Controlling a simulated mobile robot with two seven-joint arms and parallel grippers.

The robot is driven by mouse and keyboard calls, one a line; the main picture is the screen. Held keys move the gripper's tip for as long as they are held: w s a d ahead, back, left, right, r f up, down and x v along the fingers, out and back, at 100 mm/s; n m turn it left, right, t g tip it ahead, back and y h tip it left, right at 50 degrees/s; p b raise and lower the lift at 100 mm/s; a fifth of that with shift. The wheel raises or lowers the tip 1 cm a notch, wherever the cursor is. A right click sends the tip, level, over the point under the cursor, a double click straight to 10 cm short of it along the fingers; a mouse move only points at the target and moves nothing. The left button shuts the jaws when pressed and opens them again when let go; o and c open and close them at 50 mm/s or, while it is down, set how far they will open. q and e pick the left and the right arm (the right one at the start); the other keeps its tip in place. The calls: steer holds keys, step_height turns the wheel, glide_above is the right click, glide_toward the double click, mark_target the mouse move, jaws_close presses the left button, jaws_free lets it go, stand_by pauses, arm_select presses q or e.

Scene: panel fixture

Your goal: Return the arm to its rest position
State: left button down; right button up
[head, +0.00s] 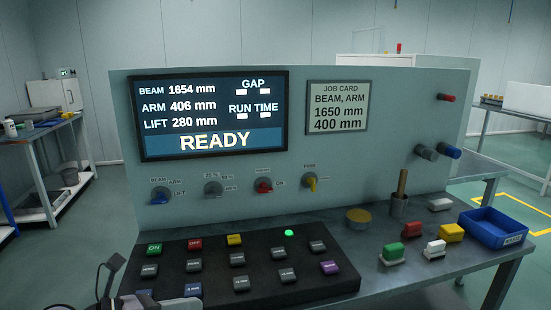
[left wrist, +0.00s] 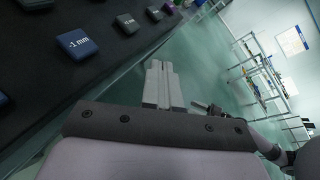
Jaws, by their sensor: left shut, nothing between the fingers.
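My left gripper (left wrist: 162,72) shows in the left wrist view with its two grey fingers together and nothing between them. It is beside the edge of the black button panel (left wrist: 45,110), over open floor, and touches no button. In the head view only dark and grey parts of my left arm show at the bottom left corner, beside the same button panel (head: 330,287). The screen (head: 210,115) reads READY, with beam 1654 mm, arm 406 mm and lift 280 mm. My right gripper is not seen.
The job card (head: 337,107) reads 1650 mm and 400 mm. Rotary knobs (head: 263,187) sit below the screen. A green lamp (head: 288,233) is lit. A side table (head: 52,127) stands at left.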

arm_select(q)
steer(key=s+a+f+m+t+y+p, duration=0.1)
steer(key=s+a+f+m+y, duration=0.1)
steer(key=s+f+m+y, duration=0.3)
steer(key=s+a+f+m+t+y+p, duration=0.1)
steer(key=s+f+m+y, duration=0.4)
steer(key=s+f+m, duration=0.8)
step_height(320, 180, down, 2)
steer(key=a+m+p, duration=0.1)
steer(key=m, duration=1.3)
steer(key=shift+a+m+t, duration=0.2)
steer(key=shift+m+t, duration=0.1)
steer(key=shift+s, duration=0.1)
